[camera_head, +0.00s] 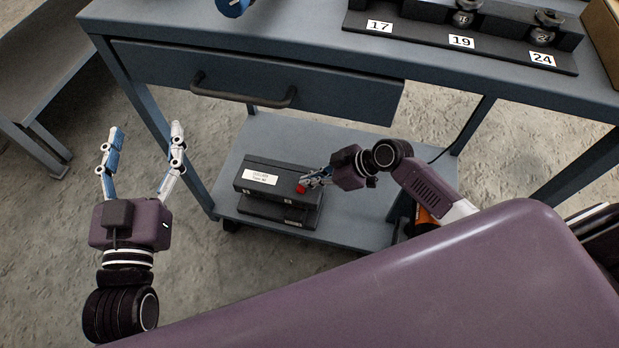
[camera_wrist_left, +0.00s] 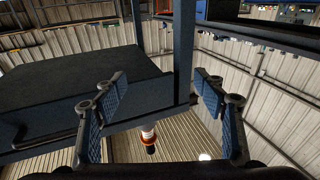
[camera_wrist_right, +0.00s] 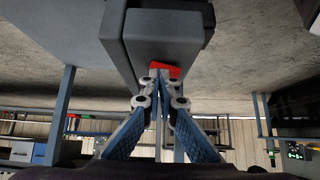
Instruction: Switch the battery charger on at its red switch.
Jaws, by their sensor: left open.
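The battery charger (camera_head: 280,207) is a dark box with a white label on top, lying on the lower shelf of the bench. Its red switch (camera_head: 301,189) is at the box's right end, and it also shows in the right wrist view (camera_wrist_right: 168,70). My right gripper (camera_head: 308,184) is shut, its fingertips together right at the red switch; they cover part of it. I cannot tell whether they touch it or which way the switch is set. My left gripper (camera_head: 146,130) is open and empty, left of the bench and away from the charger.
The bench's drawer (camera_head: 330,92) with a dark handle is above and behind the charger. A black rack (camera_head: 410,35) with numbered labels stands on the bench top.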

